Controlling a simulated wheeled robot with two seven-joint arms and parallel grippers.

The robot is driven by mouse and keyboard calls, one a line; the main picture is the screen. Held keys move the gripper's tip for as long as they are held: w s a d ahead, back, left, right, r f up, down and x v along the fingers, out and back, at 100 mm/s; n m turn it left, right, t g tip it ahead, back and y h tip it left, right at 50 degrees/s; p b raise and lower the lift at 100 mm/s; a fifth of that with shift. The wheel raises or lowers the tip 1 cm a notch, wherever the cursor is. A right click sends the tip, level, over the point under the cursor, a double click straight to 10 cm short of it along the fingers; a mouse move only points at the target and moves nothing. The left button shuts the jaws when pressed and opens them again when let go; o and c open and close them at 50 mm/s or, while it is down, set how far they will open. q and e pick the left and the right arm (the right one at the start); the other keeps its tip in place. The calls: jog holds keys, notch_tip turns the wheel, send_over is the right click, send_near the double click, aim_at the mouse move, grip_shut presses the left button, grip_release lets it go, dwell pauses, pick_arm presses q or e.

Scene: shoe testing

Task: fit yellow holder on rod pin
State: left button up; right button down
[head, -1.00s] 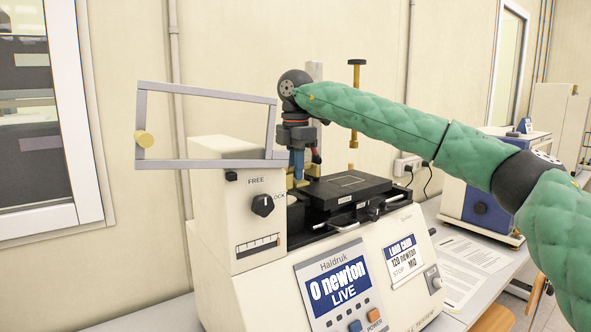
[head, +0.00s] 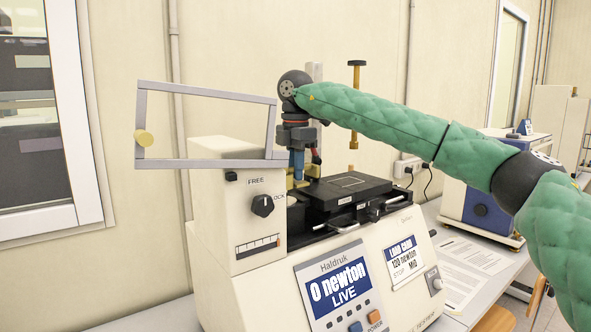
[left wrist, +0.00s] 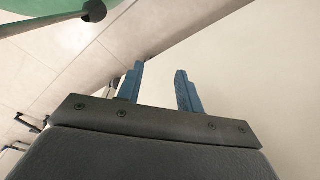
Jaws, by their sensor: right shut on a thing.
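In the head view my right gripper (head: 297,168) points down behind the front left tower of the Haldruk test machine, its blue fingers shut on the yellow holder (head: 299,181). The holder is at the left end of the black platform, partly hidden by the fingers and the white tower. I cannot make out the rod pin, nor whether the holder is around it or beside it. My left gripper is outside the head view. In the left wrist view its two blue fingers (left wrist: 160,91) stand apart with nothing between them.
The test machine (head: 235,285) has a black platform (head: 348,192) and a raised grey frame (head: 205,163) with a yellow knob at the left. A yellow rod (head: 355,100) with a black top stands behind the platform. Papers (head: 462,270) and a blue-and-white device (head: 488,200) are at the right.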

jog(key=shift+b, duration=0.3)
dwell(0.4)
jog(key=shift+f+b, duration=1.3)
jog(key=shift+f, duration=0.35)
jog(key=c, duration=1.3)
grip_release()
jog(key=shift+r, duration=0.15)
jog(key=shift+r, duration=0.3)
notch_tip(320, 180, up, 6)
jog(key=shift+f+b, duration=0.1)
jog(key=shift+b, duration=1.1)
jog(key=shift+r, duration=0.6)
